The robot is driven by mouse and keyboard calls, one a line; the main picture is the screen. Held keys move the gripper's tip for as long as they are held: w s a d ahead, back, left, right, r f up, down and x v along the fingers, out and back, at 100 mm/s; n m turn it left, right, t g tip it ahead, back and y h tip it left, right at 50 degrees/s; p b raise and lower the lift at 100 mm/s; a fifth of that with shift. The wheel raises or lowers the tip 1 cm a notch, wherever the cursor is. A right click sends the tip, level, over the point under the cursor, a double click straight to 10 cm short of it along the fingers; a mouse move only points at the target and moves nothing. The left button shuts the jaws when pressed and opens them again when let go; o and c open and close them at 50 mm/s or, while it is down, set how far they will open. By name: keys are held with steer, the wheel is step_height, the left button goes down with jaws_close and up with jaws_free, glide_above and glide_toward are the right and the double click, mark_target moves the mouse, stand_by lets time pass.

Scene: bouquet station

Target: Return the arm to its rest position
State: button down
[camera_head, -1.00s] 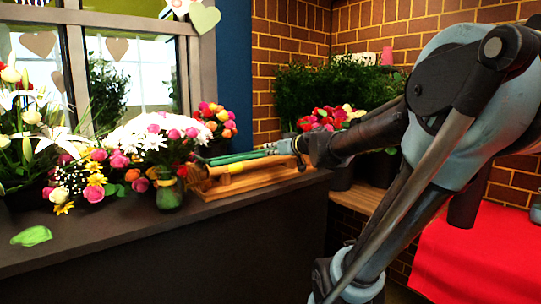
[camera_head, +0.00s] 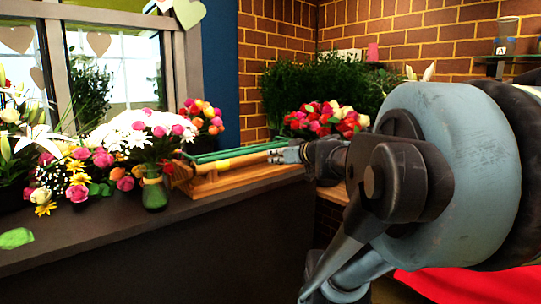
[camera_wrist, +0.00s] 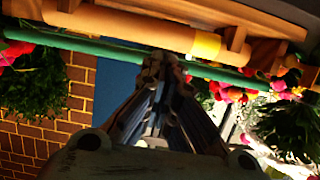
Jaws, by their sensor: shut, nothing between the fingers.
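My gripper (camera_head: 288,153) is at the right end of a wooden rack (camera_head: 235,178) on the dark counter. In the wrist view my gripper (camera_wrist: 160,65) is shut, with its fingertips together and nothing between them. A green rod (camera_head: 235,154) lies along the rack, and in the wrist view the green rod (camera_wrist: 100,47) runs just beyond the fingertips. I cannot tell whether the fingertips touch it. My arm fills the right side of the head view and hides part of what is behind it.
The counter (camera_head: 180,235) carries a green glass vase (camera_head: 154,192), several flower bunches (camera_head: 140,135) and a loose green leaf (camera_head: 16,238). Red and pink flowers (camera_head: 330,120) and green foliage (camera_head: 310,90) stand behind the gripper. A brick wall (camera_head: 280,30) closes the back. A red cloth (camera_head: 440,283) lies lower right.

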steer(key=s+d+f+m+g+h, duration=0.2)
steer(key=s+f+g, duration=0.2)
steer(key=s+f, duration=0.45)
steer(key=s+d+f+m+g+h, duration=0.25)
steer(key=s+f, duration=0.35)
steer(key=f, duration=0.5)
steer(key=s+d+f+m+g+h, duration=0.2)
steer(key=s+d+f+g+h, duration=0.1)
steer(key=s+d+f+h, duration=0.1)
steer(key=s+d+f, duration=0.1)
steer(key=s+d, duration=0.1)
steer(key=shift+s+d+f+m, duration=0.2)
steer(key=shift+s+d+m, duration=0.1)
steer(key=shift+d+m, duration=0.1)
steer(key=shift+h, duration=0.25)
steer(key=shift+w+f+g, duration=0.2)
steer(key=shift+w+g, duration=0.05)
steer(key=shift+w, duration=0.25)
steer(key=c, duration=2.3)
jaws_free()
